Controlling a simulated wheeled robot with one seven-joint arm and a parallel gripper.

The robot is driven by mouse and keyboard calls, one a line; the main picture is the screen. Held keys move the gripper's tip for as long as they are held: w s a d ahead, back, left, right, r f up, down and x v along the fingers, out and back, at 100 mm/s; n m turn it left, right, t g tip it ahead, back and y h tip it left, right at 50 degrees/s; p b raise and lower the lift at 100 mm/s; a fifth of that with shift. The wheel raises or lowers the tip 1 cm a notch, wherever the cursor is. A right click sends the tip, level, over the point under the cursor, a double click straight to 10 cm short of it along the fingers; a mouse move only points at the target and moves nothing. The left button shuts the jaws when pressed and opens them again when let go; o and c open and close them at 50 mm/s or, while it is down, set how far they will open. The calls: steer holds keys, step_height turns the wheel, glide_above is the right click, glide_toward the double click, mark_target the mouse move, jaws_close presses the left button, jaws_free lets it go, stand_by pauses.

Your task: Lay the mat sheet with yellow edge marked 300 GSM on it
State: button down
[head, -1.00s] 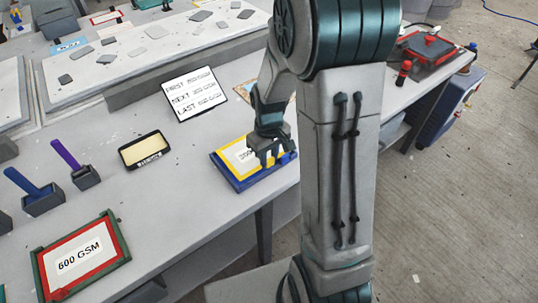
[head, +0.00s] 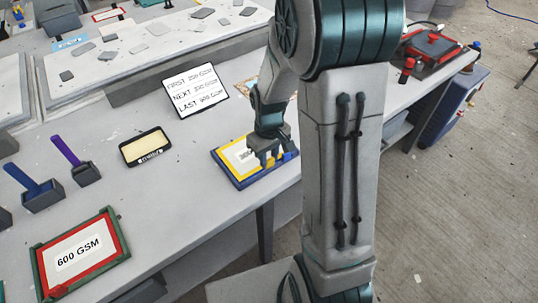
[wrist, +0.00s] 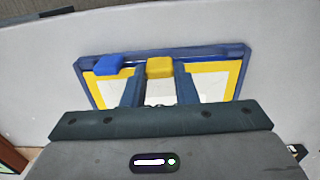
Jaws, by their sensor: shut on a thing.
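The mat sheet with a yellow edge (head: 229,151) and a pale middle lies flat in a blue tray (head: 239,185) on the bench. Its label is partly hidden behind my gripper (head: 271,160). In the wrist view the yellow edge (wrist: 222,84) sits inside the blue tray rim (wrist: 215,56). My gripper (wrist: 160,76) is shut on the sheet's yellow tab (wrist: 160,64), low over the tray. A blue block (wrist: 108,65) stands on the tray rim just left of the tab.
A red-edged 600 GSM sheet (head: 107,228) lies in a green tray at front left. A black tray (head: 167,154) with a cream-edged sheet and tools in holders (head: 87,173) stand left. A printed sign (head: 221,95) stands behind. A red-trimmed mould (head: 432,48) is at far right.

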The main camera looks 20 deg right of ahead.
steer(key=shift+f, duration=0.35)
stand_by(0.3)
steer(key=c, duration=1.1)
jaws_free()
steer(key=shift+r, duration=0.15)
step_height(320, 180, up, 14)
steer(key=shift+f, duration=0.2)
steer(key=shift+s, duration=0.1)
steer(key=s+m+t, duration=0.1)
steer(key=s, duration=0.3)
steer(key=s+a+r+m+t, duration=0.1)
steer(key=s, duration=0.4)
steer(key=s+a+r+m+t, duration=0.1)
steer(key=s, duration=0.4)
steer(key=shift+a+r+m, duration=0.15)
steer(key=shift+r+m, duration=0.1)
steer(key=shift+m, duration=0.05)
